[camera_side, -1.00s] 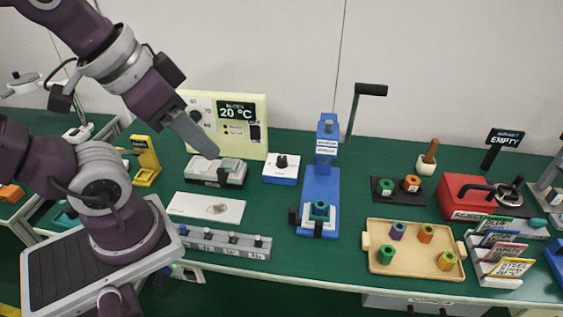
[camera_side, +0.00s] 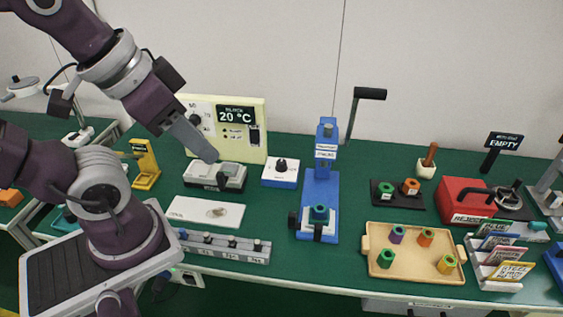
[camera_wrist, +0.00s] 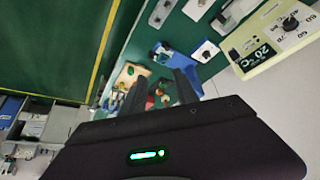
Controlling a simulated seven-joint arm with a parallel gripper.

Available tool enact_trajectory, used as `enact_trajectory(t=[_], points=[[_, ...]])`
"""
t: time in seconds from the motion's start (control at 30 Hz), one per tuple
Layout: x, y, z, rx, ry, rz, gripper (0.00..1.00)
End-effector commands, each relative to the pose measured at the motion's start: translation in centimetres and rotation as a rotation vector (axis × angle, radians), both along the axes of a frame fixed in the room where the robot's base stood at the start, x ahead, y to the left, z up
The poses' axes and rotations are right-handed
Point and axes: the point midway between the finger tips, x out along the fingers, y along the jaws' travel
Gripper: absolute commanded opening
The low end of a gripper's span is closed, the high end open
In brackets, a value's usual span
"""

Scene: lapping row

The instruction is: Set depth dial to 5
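A small white box with a blue base and a black knob (camera_side: 281,165) stands on the green bench, left of the blue press. It looks like the depth dial, but its markings are too small to read. It also shows in the wrist view as a white box (camera_wrist: 206,51) with a dark knob. My gripper (camera_side: 208,152) is in the air to its left, in front of the temperature panel and above a grey device, touching nothing I can see. In the wrist view the two dark fingers (camera_wrist: 161,88) are apart with nothing held between them.
The temperature panel (camera_side: 246,146) reads 20 °C and stands behind. The grey device (camera_side: 230,176) sits left of the dial box. The blue press (camera_side: 318,190) with its raised crank is close on the right. A wooden tray (camera_side: 400,284) holds several coloured nuts at the front.

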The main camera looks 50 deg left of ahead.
Motion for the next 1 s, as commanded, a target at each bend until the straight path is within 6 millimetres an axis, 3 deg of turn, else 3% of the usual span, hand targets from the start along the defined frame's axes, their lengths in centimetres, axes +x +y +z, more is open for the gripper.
enact_trajectory(t=[0.07,0.13,0.23,0.37,0.47,0.57,0.6,0.7,0.83,0.9,1.0], points=[[0.0,0.0,0.0,0.000,0.000,0.000,0.36],[0.1,0.0,0.1,0.002,0.002,-0.001,0.48],[2.1,0.5,0.7,0.024,0.031,-0.021,0.51],[9.1,2.5,1.4,0.087,0.123,-0.100,0.51],[15.7,5.3,0.0,0.130,0.204,-0.182,0.51],[21.9,9.2,-3.9,0.157,0.287,-0.273,0.51],[24.2,10.9,-6.1,0.162,0.318,-0.313,0.51],[28.2,15.3,-12.6,0.164,0.390,-0.409,0.51],[30.5,19.4,-20.4,0.154,0.449,-0.510,0.51],[30.9,20.7,-23.3,0.148,0.466,-0.546,0.51],[31.0,21.6,-25.4,0.144,0.476,-0.573,0.51]])
